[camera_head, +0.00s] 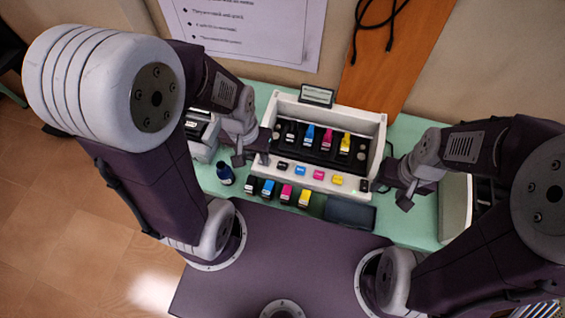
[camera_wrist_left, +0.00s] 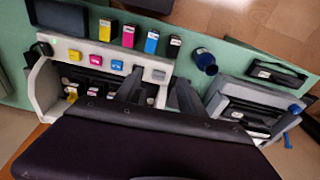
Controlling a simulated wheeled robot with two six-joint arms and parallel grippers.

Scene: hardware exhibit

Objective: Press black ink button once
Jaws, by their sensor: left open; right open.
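The white ink station (camera_head: 376,130) stands on the green table with a row of coloured buttons on its front ledge. The black ink button (camera_head: 283,165) is at the left end of that row, beside the cyan, magenta and yellow ones. My left gripper (camera_head: 251,158) is open and empty at the station's front left corner, just left of the black button. In the left wrist view, its fingers (camera_wrist_left: 156,88) are spread over the ledge, and one fingertip is close to the black button, partly hiding that area; contact cannot be told. My right gripper (camera_head: 397,188) is open, right of the station.
Several ink cartridges (camera_head: 285,193) stand in front of the station, with a dark blue bottle (camera_head: 225,173) to their left. A dark flat case (camera_head: 350,212) lies front right. A grey device (camera_wrist_left: 245,105) stands beside the station.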

